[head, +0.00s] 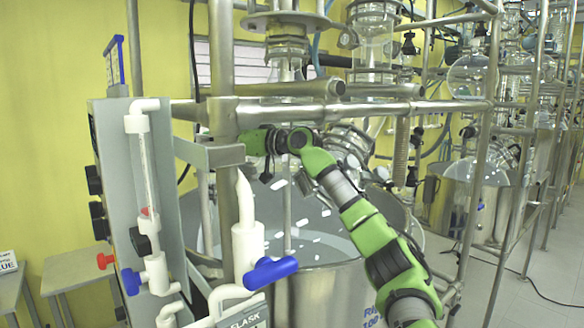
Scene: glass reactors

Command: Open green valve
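No separate green valve can be made out in the head view. A green piece (253,142) shows at the far end of my green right arm, beside the steel upright; I cannot tell whether it is part of my wrist or a valve. My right arm comes in from the lower right and reaches over the steel vessel (325,285). Dark parts at its end hang near the upright, and the fingers cannot be made out. A white valve with a blue handle (271,271) stands in front of the vessel. My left gripper is out of view.
A grey panel (112,150) at left carries white piping, a small blue handle (131,281) and a red knob (105,260). A horizontal steel pipe (390,108) crosses above my arm. Glassware and steel frames fill the right. Floor (540,285) shows at lower right.

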